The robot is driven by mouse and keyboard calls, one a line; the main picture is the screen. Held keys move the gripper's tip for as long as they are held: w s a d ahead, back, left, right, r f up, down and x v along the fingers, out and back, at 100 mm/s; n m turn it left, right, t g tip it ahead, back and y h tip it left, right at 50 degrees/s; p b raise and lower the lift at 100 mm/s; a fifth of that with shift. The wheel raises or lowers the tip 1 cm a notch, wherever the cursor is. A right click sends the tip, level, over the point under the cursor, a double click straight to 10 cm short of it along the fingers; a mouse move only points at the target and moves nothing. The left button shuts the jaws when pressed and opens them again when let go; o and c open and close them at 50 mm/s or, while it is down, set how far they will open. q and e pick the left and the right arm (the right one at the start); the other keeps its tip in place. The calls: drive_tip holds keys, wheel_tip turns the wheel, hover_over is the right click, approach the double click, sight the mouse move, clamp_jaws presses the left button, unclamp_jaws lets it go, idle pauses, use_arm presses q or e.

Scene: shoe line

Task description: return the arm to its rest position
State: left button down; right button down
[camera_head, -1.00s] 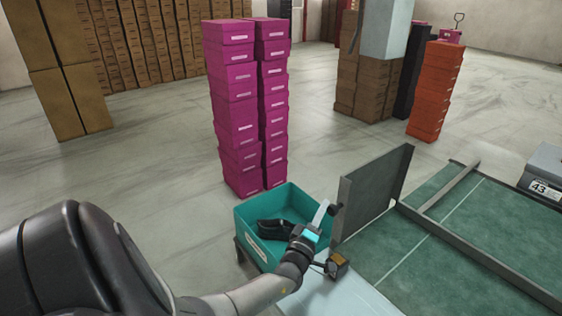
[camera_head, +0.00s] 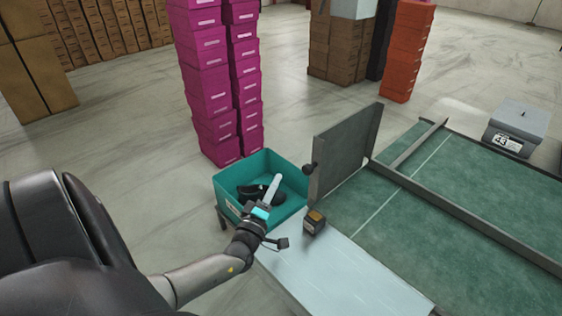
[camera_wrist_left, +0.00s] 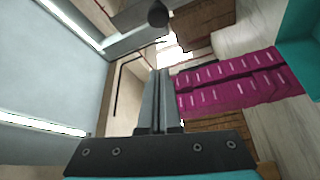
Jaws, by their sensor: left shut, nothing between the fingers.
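My left arm reaches in from the lower left in the head view. Its gripper (camera_head: 276,179) is shut and empty, with its fingers pointing up above the teal bin (camera_head: 293,204). In the left wrist view the two grey fingers (camera_wrist_left: 157,75) are pressed together with nothing between them. Dark shoes (camera_head: 247,192) lie in the bin, partly hidden behind the gripper. My right gripper is not in view.
A small dark block with an orange-brown top (camera_head: 314,222) stands on the pale worktop (camera_head: 350,275) right of my wrist. An upright grey panel (camera_head: 345,150) rises beside the bin. Magenta box stacks (camera_head: 212,90) stand behind. A green conveyor (camera_head: 455,215) extends right.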

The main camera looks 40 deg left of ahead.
use_arm(q)
drive_tip(key=shift+s+d+f, duration=0.1)
drive_tip(key=shift+s+d, duration=0.05)
drive_tip(key=shift+s, duration=0.35)
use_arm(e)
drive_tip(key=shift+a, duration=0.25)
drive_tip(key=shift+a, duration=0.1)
